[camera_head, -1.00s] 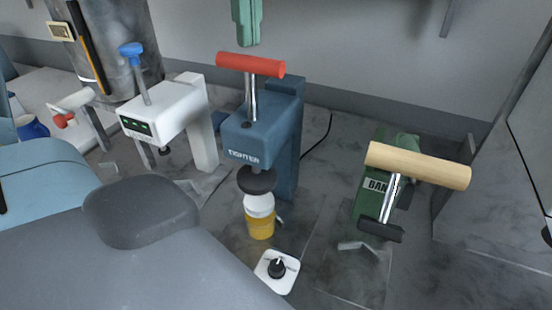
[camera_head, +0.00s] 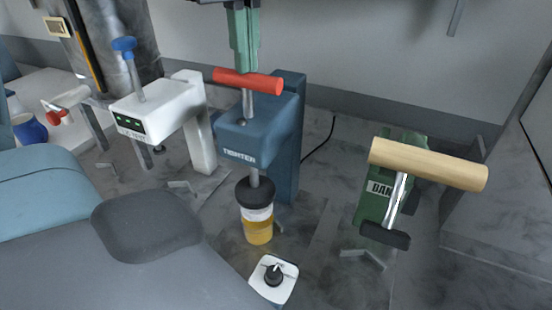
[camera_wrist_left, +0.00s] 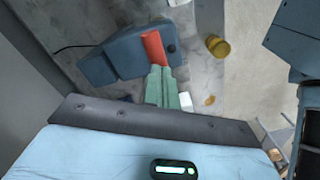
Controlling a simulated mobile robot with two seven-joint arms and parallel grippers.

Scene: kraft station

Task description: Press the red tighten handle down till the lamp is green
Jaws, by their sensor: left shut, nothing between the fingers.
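The red handle (camera_head: 248,82) is a crossbar on a metal rod above the blue press marked TIGHTEN (camera_head: 240,140). My left gripper (camera_head: 245,70), with green fingers shut and empty, points down onto the middle of the handle and appears to touch it. The press's dark round pad (camera_head: 255,192) sits on the top of a jar with amber contents (camera_head: 257,228). I cannot make out a lit lamp on this press. My right gripper is out of view.
A white press with a blue knob (camera_head: 160,105) stands left of the blue press. A green press with a wooden handle (camera_head: 428,164) stands at right. A white box with a dark knob (camera_head: 285,287) lies in front. Bare bench shows between the blue and green presses.

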